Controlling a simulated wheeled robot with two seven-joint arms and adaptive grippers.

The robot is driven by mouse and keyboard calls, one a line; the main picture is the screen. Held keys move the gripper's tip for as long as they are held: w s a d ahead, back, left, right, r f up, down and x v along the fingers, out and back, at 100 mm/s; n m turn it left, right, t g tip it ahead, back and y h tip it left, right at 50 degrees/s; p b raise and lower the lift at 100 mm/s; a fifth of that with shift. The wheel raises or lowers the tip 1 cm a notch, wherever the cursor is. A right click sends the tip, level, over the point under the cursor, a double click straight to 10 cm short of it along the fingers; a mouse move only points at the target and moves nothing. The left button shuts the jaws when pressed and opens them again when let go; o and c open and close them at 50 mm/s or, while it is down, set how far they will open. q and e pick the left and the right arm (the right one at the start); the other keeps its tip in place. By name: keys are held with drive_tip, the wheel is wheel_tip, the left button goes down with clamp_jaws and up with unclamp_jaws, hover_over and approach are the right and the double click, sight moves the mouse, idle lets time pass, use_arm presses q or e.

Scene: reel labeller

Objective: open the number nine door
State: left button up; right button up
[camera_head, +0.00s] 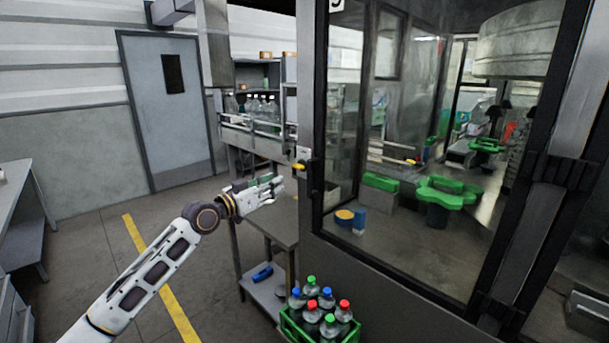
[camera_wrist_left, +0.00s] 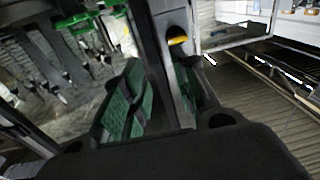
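The glass door (camera_head: 400,150) has a dark frame and a partly cut-off number plate (camera_head: 337,4) that looks like a 9 at its top left. It looks shut. Its handle (camera_head: 311,167), with a yellow part, is on the left frame post. My left gripper (camera_head: 279,187) is just left of the handle and slightly lower, apart from it. In the left wrist view, its green-padded fingers (camera_wrist_left: 160,95) are spread with nothing held between them. The yellow handle part (camera_wrist_left: 178,40) shows beyond the fingers there. My right gripper is out of view.
A green crate (camera_head: 291,329) of bottles with coloured caps stands below the door at the front. A small table (camera_head: 275,228) is under my left gripper. Behind the glass are green machine parts (camera_head: 448,192).

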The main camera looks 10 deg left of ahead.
use_arm(q)
drive_tip(key=shift+s+d+f+m+g, duration=0.3)
drive_tip(key=shift+s+d+m+g, duration=0.15)
drive_tip(key=shift+d+m, duration=0.2)
drive_tip(key=shift+w+a, duration=0.1)
